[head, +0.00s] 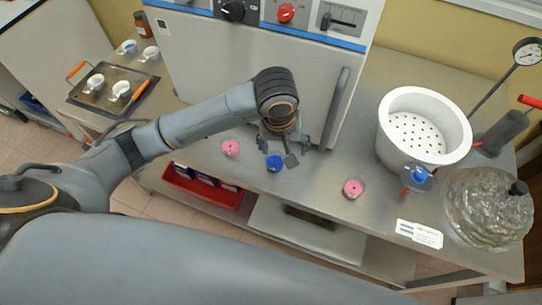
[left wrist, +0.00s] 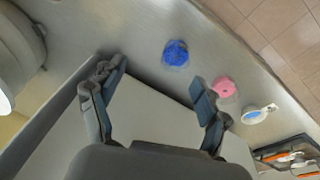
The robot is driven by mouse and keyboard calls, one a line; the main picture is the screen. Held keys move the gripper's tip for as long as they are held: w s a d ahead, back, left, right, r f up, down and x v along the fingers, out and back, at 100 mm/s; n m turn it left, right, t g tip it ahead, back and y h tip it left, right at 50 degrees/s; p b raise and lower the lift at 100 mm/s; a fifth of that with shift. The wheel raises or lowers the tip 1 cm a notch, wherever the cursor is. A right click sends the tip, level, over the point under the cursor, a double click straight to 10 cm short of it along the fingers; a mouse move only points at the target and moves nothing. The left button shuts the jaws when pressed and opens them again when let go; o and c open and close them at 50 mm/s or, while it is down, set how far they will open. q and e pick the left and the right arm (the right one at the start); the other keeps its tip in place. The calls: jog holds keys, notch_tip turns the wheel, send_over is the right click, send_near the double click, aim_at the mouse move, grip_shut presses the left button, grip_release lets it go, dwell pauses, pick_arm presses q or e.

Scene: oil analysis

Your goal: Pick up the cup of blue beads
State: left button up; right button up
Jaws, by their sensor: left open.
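The cup of blue beads (head: 274,162) stands on the metal table in front of the large grey machine. In the left wrist view the blue cup (left wrist: 176,53) is beyond the fingertips and not between them. My left gripper (head: 283,150) is open and empty, pointing down right beside the cup in the head view. Its two spread fingers also show in the left wrist view (left wrist: 157,82). I cannot tell the exact gap to the cup. My right gripper is not in view.
Pink bead cups (head: 231,147) (head: 352,188) stand on either side. A second blue item (head: 418,176) is by the white perforated pot (head: 424,130) and glass desiccator (head: 488,208). The machine (head: 250,75) is close behind. A tray (head: 112,88) holds white cups at left.

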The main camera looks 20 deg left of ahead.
pick_arm(q)
notch_tip(320, 180, up, 2)
jog(key=a+n+y, duration=0.1)
jog(key=a, duration=0.2)
send_over(275, 161)
jog(key=f, duration=0.8)
jog(key=shift+s+a+p, duration=0.15)
jog(key=shift+s+p, duration=0.1)
jog(key=shift+p, duration=0.1)
jog(key=shift+w+f+p, duration=0.1)
jog(key=shift+f+p, duration=0.5)
jog(key=shift+f, duration=2.15)
jog(key=c, duration=1.3)
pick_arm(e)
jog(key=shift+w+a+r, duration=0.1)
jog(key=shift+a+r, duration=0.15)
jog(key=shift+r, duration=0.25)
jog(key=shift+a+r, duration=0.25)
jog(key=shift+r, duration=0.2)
